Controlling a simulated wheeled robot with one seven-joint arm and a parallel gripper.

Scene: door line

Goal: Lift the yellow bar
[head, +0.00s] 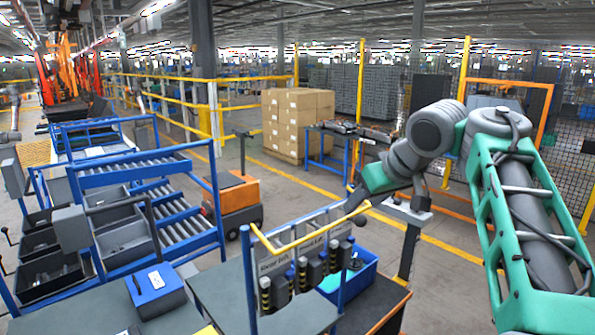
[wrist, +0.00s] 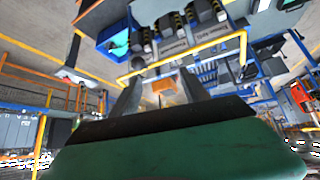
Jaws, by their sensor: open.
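The yellow bar (head: 310,237) runs along the top front of a blue-posted rack, with bent ends, above a grey labelled panel. My gripper (head: 356,203) is near the bar's right end in the head view; its fingers are small and partly hard to make out there. In the wrist view the open fingers (wrist: 162,88) point toward the bar (wrist: 205,57), which crosses just beyond their tips. Nothing shows held between them. I cannot tell whether a finger touches the bar.
Below the bar hang several dark devices with yellow-black stripes (head: 301,275). A blue bin (head: 366,272) sits right behind them. A blue box (head: 156,290) stands on the grey table at left, by a roller rack (head: 180,218). Open floor (head: 450,290) lies to the right.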

